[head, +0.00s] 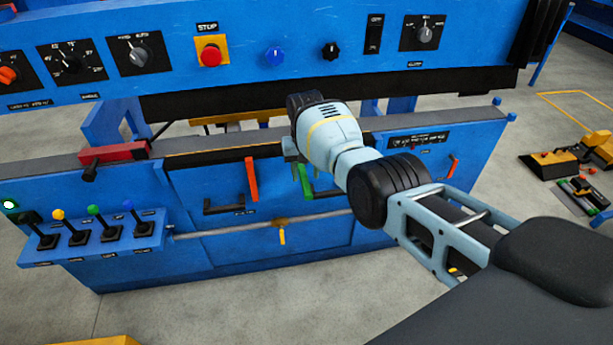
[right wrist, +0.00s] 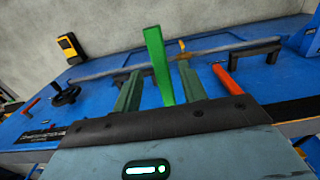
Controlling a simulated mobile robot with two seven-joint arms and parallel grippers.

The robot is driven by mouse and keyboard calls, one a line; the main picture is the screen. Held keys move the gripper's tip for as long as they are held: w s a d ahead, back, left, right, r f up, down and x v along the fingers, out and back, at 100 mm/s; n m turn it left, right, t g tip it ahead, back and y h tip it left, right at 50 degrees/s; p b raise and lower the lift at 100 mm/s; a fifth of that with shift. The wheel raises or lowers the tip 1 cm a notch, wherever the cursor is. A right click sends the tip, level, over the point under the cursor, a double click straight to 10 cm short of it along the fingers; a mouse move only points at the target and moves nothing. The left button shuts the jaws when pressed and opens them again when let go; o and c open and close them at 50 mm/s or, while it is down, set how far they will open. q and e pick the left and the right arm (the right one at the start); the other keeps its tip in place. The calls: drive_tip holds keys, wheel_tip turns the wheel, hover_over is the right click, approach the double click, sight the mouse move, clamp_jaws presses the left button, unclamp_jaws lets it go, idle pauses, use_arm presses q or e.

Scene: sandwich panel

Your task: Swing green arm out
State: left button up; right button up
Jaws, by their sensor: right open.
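The green arm (head: 305,181) is a short bar on the front of the blue panel, mostly below my right gripper in the head view. In the right wrist view the green arm (right wrist: 157,62) stands out toward the camera, between the two fingers in the picture. My right gripper (head: 296,160) is open, with its fingers close to the green arm. Its fingers also show in the right wrist view (right wrist: 160,88), one on each side of the arm. I cannot tell whether either finger touches it. My left gripper is not in view.
An orange-red arm (head: 251,179) is left of the green one; another orange lever (head: 453,167) is at the right. A grey rod with a yellow handle (head: 282,236) runs below. A lever shelf (head: 96,240) juts out at the left. The red stop button (head: 211,55) is above.

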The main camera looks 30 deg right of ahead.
wheel_tip(320, 180, up, 4)
drive_tip(key=shift+w+r+p, duration=0.1)
drive_tip(key=shift+r+p, duration=0.05)
drive_tip(key=shift+p, duration=0.25)
drive_tip(key=shift+r, duration=0.35)
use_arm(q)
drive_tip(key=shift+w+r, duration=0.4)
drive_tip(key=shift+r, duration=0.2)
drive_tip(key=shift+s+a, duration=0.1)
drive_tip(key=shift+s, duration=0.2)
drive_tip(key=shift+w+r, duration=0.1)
use_arm(e)
drive_tip(key=shift+f, duration=0.1)
